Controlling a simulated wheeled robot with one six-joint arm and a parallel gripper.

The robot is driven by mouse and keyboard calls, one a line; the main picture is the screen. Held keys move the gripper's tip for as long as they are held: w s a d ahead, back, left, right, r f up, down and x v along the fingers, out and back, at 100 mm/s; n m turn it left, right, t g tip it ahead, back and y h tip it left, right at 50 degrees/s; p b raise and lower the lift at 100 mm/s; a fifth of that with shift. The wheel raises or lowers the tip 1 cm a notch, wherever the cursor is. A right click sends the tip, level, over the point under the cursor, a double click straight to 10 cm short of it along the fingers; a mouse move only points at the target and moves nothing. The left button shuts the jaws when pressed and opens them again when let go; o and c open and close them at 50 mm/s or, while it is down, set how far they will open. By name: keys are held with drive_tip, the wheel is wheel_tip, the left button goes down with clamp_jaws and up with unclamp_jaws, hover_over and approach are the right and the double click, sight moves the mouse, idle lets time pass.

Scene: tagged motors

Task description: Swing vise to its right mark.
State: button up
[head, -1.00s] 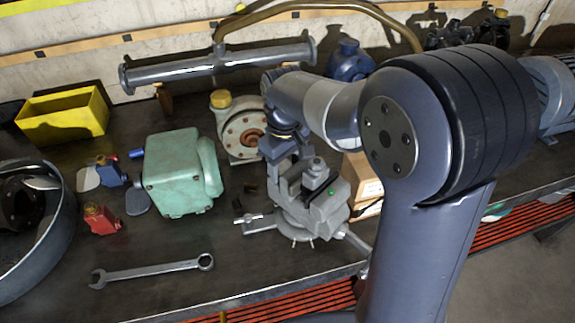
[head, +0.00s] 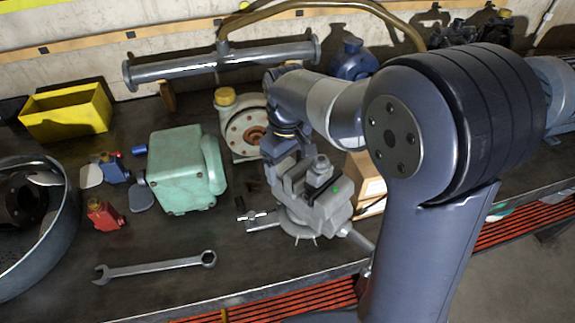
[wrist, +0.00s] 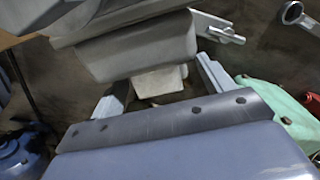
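The grey vise (head: 318,212) stands on the bench near its front edge, partly under my arm. It has a round base with short spokes and a small green dot on its side. A bar with a crosspiece sticks out to its left. My gripper (head: 285,165) is at the back left of the vise, with its fingertips mostly hidden in the head view. In the wrist view, the two fingers (wrist: 160,88) stand apart with a pale block of the vise (wrist: 160,80) between them. Narrow gaps seem to show on both sides. I cannot make out any marks by the base.
A green motor housing (head: 180,175) stands left of the vise, and a flanged pump (head: 243,128) behind it. A wrench (head: 155,268) lies at the front left. A cardboard box (head: 368,180) is close on the vise's right. Bare bench lies between wrench and vise.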

wheel_tip(320, 180, up, 11)
drive_tip(key=shift+s+d+b, duration=0.15)
drive_tip(key=shift+s+b, duration=0.15)
drive_tip(key=shift+s, duration=0.15)
drive_tip(key=shift+f, duration=0.2)
drive_tip(key=f, duration=0.7)
drive_tip(key=w+f, duration=0.1)
drive_tip(key=f, duration=0.2)
drive_tip(key=shift+f+p, duration=0.3)
